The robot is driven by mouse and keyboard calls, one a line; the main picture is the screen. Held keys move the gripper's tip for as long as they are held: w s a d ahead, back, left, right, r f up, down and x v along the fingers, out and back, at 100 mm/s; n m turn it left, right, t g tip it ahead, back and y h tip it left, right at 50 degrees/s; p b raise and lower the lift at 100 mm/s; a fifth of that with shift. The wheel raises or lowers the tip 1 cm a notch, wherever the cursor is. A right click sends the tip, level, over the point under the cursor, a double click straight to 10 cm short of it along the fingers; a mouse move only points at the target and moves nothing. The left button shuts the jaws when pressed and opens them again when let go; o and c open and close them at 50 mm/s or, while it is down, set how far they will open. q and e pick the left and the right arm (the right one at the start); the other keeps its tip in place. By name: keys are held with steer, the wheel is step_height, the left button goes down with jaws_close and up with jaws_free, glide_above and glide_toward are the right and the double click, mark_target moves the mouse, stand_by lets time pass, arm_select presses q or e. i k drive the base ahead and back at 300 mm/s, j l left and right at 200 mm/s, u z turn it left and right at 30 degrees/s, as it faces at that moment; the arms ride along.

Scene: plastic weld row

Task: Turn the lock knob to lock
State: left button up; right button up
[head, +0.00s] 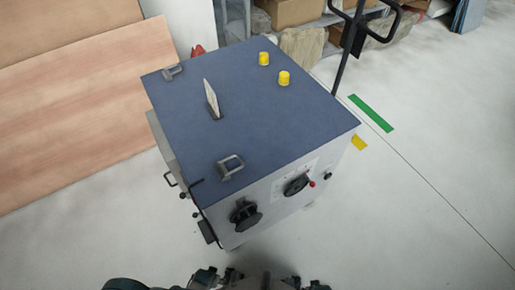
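A cabinet-like machine (255,110) with a blue top and pale sides stands in front of me. Its near face carries a large black round knob (245,215) at the left and a black rotary knob (296,185) on a white plate further right. A small red ball-ended part (312,184) sits beside the rotary knob, and a small black knob (327,176) is at the far right. I cannot tell which is the lock knob or how it is set. Neither gripper can be made out; only dark parts of my own body show at the bottom edge.
The blue top bears metal handles (231,166), two yellow caps (284,78) and an upright pale plate (212,98). A black bar handle (341,72) rises at the far right corner. Wooden panels (80,100) stand left; shelves with boxes (292,12) are behind.

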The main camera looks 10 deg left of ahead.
mark_target(327, 176)
steer(key=i+l+u, duration=0.15)
steer(key=l, duration=0.6)
steer(key=l+u, duration=0.1)
steer(key=l, duration=0.65)
